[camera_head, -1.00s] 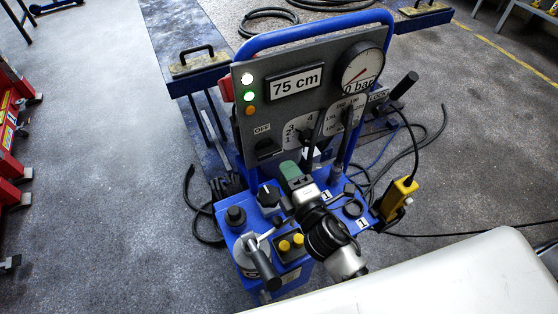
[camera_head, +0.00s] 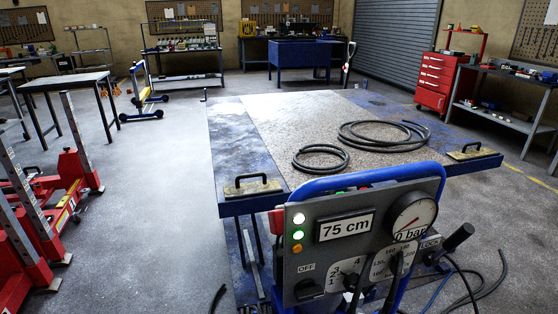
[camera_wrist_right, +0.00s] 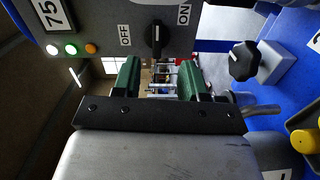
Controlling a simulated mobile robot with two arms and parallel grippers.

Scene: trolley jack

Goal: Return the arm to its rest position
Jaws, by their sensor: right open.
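My right gripper (camera_wrist_right: 158,80) shows only in the right wrist view. Its two green fingers are apart with nothing between them. It is in front of the grey control panel (camera_wrist_right: 100,22), near the black OFF/ON knob (camera_wrist_right: 156,40). A black knob (camera_wrist_right: 243,60) on the blue console is to the right of the fingers. In the head view the control panel (camera_head: 385,268) stands at the bottom, with a 75 cm display (camera_head: 346,228) and a gauge (camera_head: 412,216) reading 0 bar. Neither of my arms shows in the head view.
Behind the panel is a blue lift table (camera_head: 232,150) with coiled black hoses (camera_head: 382,136) on top. Red jacks (camera_head: 72,182) stand at the left. A red tool cabinet (camera_head: 434,82) and workbenches line the back. Open floor (camera_head: 150,220) lies left of the table.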

